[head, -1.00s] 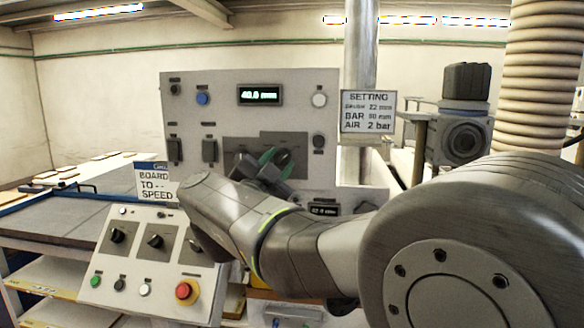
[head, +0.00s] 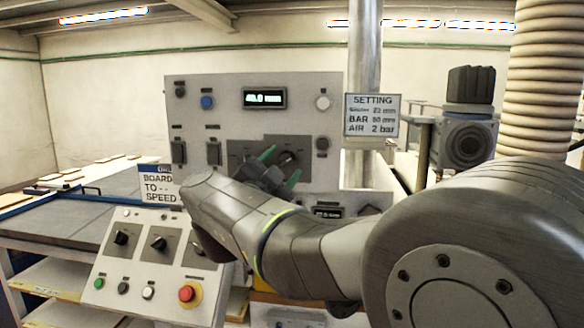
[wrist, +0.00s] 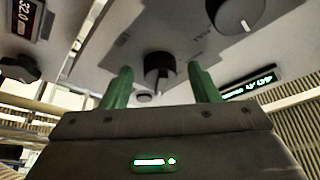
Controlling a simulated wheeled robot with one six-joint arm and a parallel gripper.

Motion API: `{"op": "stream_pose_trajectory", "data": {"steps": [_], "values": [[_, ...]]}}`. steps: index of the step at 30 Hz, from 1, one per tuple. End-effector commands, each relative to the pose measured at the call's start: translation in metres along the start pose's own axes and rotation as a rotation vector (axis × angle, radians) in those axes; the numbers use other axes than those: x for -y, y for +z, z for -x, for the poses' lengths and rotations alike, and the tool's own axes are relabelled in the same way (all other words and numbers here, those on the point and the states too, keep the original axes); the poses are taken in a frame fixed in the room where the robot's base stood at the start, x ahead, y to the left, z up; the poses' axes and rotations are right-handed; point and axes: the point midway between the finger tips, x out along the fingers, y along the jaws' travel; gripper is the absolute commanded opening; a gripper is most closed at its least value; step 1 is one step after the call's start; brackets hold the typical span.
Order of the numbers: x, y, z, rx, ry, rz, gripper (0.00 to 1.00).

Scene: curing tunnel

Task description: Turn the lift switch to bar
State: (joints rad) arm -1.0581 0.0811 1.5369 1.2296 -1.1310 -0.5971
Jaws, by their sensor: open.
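My gripper (head: 281,165) is at the grey control panel (head: 223,95), its green fingers apart. In the wrist view my gripper (wrist: 160,85) is open, with a black rotary switch (wrist: 160,72) showing in the gap between the fingers. Contact with the switch cannot be made out. In the head view a dark rotary switch (head: 289,158) on a darker plate is partly hidden by the fingers. The labels around it are too small to read, so I cannot confirm which is the lift switch or its setting.
A larger black knob (wrist: 240,12) is close by in the wrist view. A lit display (head: 264,98) tops the panel. A setting sign (head: 372,115) stands at its right. A sloped console (head: 150,262) with a red button (head: 187,293) is below left of my arm.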

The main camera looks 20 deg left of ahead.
Motion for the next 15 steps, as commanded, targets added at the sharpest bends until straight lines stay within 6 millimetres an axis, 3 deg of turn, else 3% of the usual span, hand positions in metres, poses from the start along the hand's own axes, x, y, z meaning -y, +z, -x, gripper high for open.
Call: {"op": "stream_pose_trajectory", "data": {"steps": [7, 15], "values": [[0.001, 0.001, 0.013, 0.003, -0.003, -0.001, 0.55], [0.000, 0.002, 0.059, 0.004, -0.004, -0.001, 0.55]]}}
